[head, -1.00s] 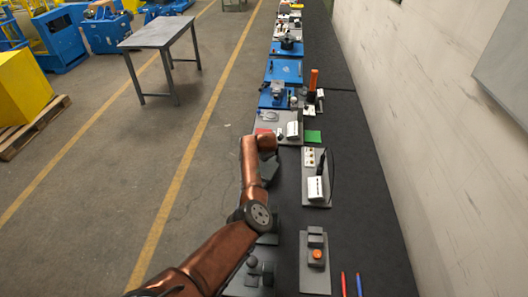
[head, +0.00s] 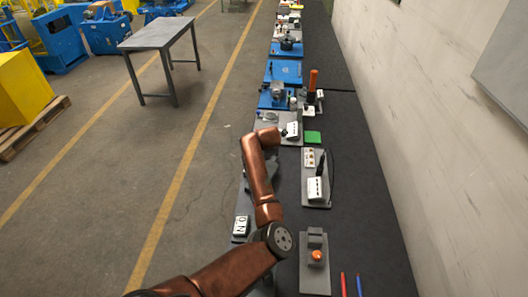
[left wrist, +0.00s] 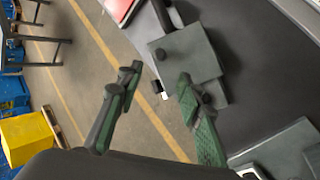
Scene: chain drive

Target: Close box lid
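In the left wrist view my left gripper (left wrist: 160,76) is open, with its two green-padded fingers apart and nothing seen held between them. Just beyond the fingertips is a grey square plate-like part (left wrist: 196,52) with dark knobs, on a grey base at the table edge. It may be the box lid, but I cannot tell whether it is open. A small white and black piece (left wrist: 159,88) shows between the fingers. In the head view my left arm bends over the table's left edge and mostly hides the gripper and what lies beneath. My right gripper is not seen.
The long dark table (head: 368,230) carries several boards, including one with an orange button (head: 317,256) and one with a white block (head: 316,188). Red and blue pens lie near the front. A wall stands right; the floor is left.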

